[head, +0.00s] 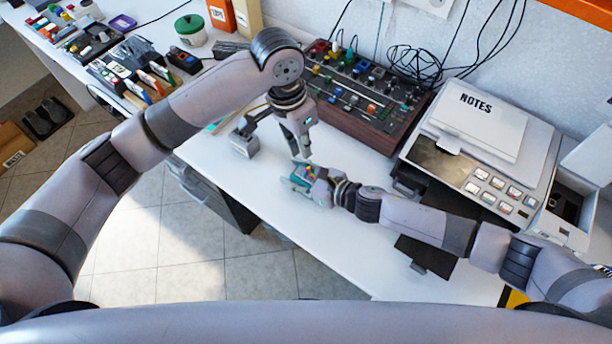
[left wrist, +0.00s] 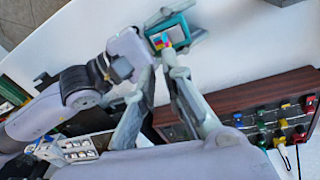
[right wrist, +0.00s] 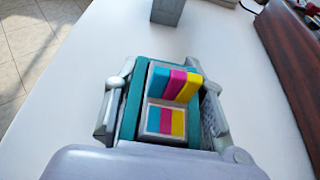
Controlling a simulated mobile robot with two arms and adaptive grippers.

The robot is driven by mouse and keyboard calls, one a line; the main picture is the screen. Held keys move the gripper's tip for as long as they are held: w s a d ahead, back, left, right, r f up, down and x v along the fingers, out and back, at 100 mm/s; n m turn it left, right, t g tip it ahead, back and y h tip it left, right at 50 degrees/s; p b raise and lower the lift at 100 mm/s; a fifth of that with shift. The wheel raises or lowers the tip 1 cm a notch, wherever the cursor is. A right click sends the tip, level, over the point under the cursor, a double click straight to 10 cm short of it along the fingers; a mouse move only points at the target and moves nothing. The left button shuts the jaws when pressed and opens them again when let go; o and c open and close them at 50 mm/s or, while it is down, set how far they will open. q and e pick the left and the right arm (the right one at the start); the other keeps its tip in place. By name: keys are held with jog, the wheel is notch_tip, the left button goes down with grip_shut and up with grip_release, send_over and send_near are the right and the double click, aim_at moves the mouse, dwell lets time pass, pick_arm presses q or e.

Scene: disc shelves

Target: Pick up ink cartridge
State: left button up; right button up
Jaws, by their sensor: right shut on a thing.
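The ink cartridge (head: 301,174) is a teal block with cyan, magenta and yellow stripes. My right gripper (head: 314,184) is shut on it, over the white desk. In the right wrist view the cartridge (right wrist: 172,88) sits between the two fingers of my right gripper (right wrist: 162,108), one at each side. My left gripper (head: 301,146) points down just behind the cartridge and is empty. In the left wrist view its fingers (left wrist: 160,78) are apart, and the cartridge (left wrist: 172,36) shows beyond their tips, without clear contact.
A wood-sided mixer panel (head: 362,98) stands at the back. A small grey block (head: 244,145) is on the desk left of my left gripper. Tools and jars crowd the far left.

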pick_arm(q)
jog(key=r+n+y, duration=0.2)
send_over(306, 170)
jog(key=f, duration=0.6)
jog(key=shift+s+a+f, duration=0.1)
jog(key=shift+s+f, duration=0.05)
jog(key=shift+s, duration=0.1)
jog(key=shift+w+f, duration=0.15)
jog(key=shift+f, duration=1.35)
jog(key=shift+w+f, duration=0.1)
jog(key=shift+f, duration=1.35)
jog(key=shift+c, duration=0.4)
grip_shut()
jog(key=shift+r, duration=0.1)
notch_tip(306, 170, up, 10)
